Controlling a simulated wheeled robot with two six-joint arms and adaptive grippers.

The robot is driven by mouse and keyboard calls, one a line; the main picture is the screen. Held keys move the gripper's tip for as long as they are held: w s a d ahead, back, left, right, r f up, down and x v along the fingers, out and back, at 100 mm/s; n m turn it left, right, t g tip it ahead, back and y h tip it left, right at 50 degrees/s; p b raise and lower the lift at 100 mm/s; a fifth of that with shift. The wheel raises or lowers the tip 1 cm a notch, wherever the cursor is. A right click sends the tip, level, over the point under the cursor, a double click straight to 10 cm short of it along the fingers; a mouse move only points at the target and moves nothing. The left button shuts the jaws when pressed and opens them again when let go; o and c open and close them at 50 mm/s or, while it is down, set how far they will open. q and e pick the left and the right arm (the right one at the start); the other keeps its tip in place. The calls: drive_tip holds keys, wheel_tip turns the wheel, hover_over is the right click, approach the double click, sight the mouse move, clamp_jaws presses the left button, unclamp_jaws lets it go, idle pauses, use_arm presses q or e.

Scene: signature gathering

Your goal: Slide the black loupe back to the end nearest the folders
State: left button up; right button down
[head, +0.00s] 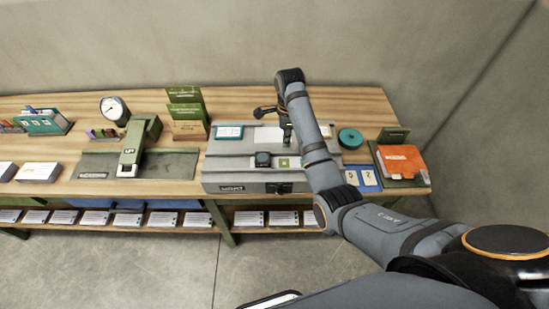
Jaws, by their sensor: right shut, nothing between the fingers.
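The black loupe (263,159) looks like a small dark square block with a paler top. It sits on the front track of the grey bench fixture (225,176), just left of a small green square (283,162). My right gripper (287,141) is shut and empty. It points down over the fixture, behind and to the right of the loupe, and appears apart from it. My forearm hides the right part of the fixture. Which objects are the folders I cannot tell for certain; an orange folder-like item (402,160) lies at the right end of the bench. My left gripper is out of view.
A teal tape roll (350,138) and blue cards (360,177) lie right of my arm. Left are a green stapler-like press (135,147), a dial gauge (113,109) and green upright cards (187,112). A shelf with paper stacks (130,219) runs below the bench.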

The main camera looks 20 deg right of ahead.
sight(275, 163)
wheel_tip(275, 163, down, 10)
drive_tip(key=shift+d+r+p, duration=0.1)
drive_tip(key=shift+r+p, duration=0.05)
drive_tip(key=shift+p, duration=0.85)
drive_tip(key=a, duration=0.1)
drive_tip(key=a+p, duration=0.1)
drive_tip(key=a, duration=0.1)
drive_tip(key=shift+w+a, duration=0.15)
drive_tip(key=shift+w, duration=0.25)
drive_tip(key=shift+w+a, duration=0.15)
drive_tip(key=shift+a, duration=0.25)
drive_tip(key=shift+d, duration=0.1)
